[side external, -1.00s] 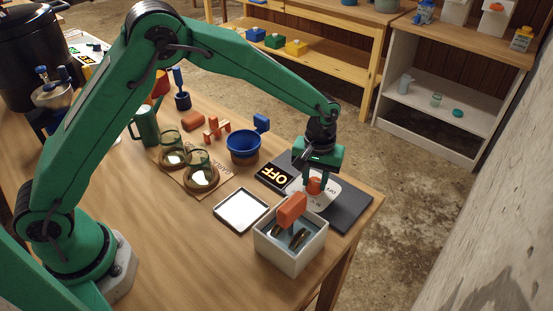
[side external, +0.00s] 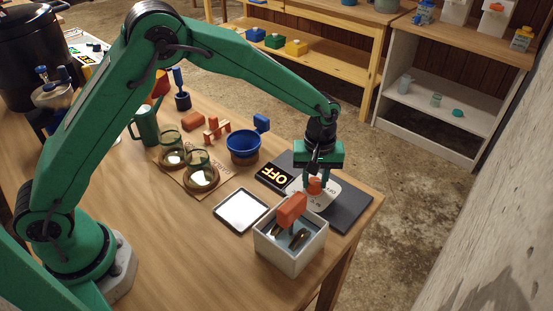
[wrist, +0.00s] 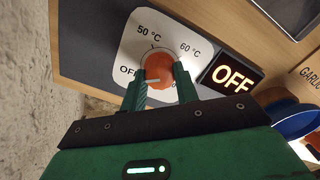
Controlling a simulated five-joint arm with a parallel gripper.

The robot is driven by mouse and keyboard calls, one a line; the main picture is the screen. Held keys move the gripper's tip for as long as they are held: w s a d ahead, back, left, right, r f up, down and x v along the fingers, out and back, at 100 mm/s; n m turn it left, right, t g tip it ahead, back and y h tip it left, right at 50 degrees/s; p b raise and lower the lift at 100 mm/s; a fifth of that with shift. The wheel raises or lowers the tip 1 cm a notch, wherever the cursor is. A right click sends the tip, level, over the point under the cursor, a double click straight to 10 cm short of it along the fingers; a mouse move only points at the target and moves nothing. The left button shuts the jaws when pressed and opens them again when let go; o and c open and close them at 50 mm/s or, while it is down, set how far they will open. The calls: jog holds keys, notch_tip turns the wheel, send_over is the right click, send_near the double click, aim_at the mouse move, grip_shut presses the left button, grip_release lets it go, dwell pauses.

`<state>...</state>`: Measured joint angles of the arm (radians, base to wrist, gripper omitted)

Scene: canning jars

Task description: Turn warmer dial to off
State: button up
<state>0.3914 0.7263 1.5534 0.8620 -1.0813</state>
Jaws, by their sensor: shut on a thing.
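The warmer dial is an orange knob (side external: 315,187) on a white face plate at the table's right end. In the wrist view the knob (wrist: 159,66) sits between the two green fingers of my gripper (wrist: 161,80), which is shut on it from both sides. A white mark shows on the knob's lower left part, on the side of the OFF label (wrist: 128,72). The plate (wrist: 135,28) also reads 50 °C and 60 °C. A lit OFF display (side external: 273,176) stands beside the dial. My gripper (side external: 314,181) points down over the dial in the side view.
A white box (side external: 289,252) with an orange-handled tool and rings stands close in front of the dial. A white-topped square (side external: 241,211) lies to its left. A blue bowl (side external: 243,143) and jars (side external: 202,178) are farther left.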

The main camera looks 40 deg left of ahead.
aim_at(315, 181)
jog(key=o, duration=1)
jog(key=shift+r, duration=0.15)
notch_tip(315, 181, up, 7)
jog(key=shift+r, duration=0.35)
